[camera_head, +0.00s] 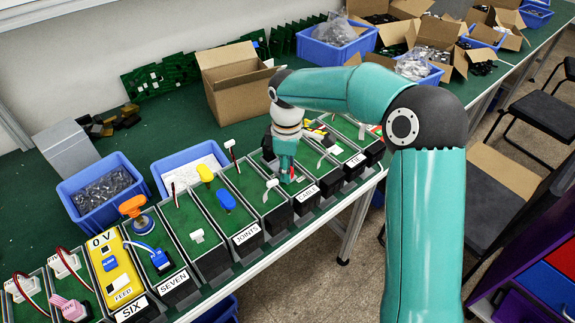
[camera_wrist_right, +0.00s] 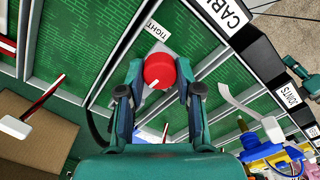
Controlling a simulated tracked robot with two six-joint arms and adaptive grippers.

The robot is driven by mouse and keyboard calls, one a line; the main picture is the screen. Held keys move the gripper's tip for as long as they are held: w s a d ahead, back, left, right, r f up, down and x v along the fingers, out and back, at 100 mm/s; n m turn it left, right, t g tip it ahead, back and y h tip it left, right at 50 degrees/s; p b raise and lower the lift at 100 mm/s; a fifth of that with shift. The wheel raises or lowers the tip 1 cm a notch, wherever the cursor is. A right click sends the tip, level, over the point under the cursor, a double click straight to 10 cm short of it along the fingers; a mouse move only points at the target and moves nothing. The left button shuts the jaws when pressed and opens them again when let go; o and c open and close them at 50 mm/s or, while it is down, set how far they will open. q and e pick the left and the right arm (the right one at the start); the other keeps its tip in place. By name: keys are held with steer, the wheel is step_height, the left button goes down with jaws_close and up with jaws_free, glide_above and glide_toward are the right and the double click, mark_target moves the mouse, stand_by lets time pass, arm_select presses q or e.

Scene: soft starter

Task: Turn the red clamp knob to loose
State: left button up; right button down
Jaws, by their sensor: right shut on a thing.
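The red clamp knob (camera_wrist_right: 160,71) is round, with a short white mark on its lower edge in the right wrist view. It sits on a grey plate on a green panel, beside a label reading TIGHT (camera_wrist_right: 151,28). The mark points away from that label. My right gripper (camera_wrist_right: 160,76) has its two fingers on either side of the knob and is shut on it. In the head view my right gripper (camera_head: 285,179) reaches down onto the panel near the CABLE label (camera_head: 307,194), and it hides most of the knob. My left gripper is in neither view.
Neighbouring panels in dark frames carry an orange knob (camera_head: 132,206), a yellow knob (camera_head: 205,173) and a blue knob (camera_head: 226,200). Blue bins (camera_head: 100,210) and an open cardboard box (camera_head: 237,100) stand behind the row. A white strip (camera_wrist_right: 238,101) sticks up near the gripper.

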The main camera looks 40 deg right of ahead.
steer(key=shift+w+n, duration=0.1)
steer(key=shift+n, duration=0.5)
steer(key=shift+r, duration=0.1)
steer(key=c, duration=0.8)
jaws_free()
steer(key=shift+o, duration=0.2)
step_height(320, 180, up, 12)
